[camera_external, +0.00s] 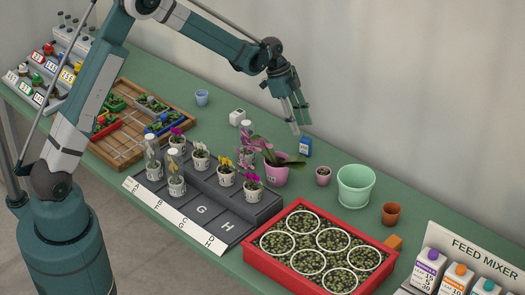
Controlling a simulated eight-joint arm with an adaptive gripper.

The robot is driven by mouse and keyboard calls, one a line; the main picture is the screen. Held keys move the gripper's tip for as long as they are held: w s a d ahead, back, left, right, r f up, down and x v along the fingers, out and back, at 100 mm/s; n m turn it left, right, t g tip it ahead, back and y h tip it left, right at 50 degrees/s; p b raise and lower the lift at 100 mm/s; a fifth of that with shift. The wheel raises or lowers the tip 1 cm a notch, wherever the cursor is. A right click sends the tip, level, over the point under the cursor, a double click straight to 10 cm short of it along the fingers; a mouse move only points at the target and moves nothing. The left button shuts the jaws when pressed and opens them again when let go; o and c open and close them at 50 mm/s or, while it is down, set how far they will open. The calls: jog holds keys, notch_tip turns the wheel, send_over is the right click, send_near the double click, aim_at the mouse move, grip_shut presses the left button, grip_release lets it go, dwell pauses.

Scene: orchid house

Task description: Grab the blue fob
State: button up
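A small blue block with a pale mark (305,147), which may be the blue fob, stands on the green bench behind the pink pot. It is too small to identify surely. My gripper (300,126) points down just above and slightly left of it in the picture. Its fingers look apart, with nothing visible between them. I cannot tell whether a fingertip touches the block. Other small blue items show at the far left, among the numbered coloured pieces (52,72).
A pink orchid pot (275,174) stands close in front of the block. Bottles and flower pots stand on the grey rack (265,208).

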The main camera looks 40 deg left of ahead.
aim_at(304, 138)
jog(key=shift+f, duration=0.15)
jog(key=shift+x, duration=1.3)
jog(key=shift+d, duration=0.1)
jog(key=shift+b+x, duration=0.3)
jog(key=shift+x, duration=2.3)
jog(key=c, duration=0.9)
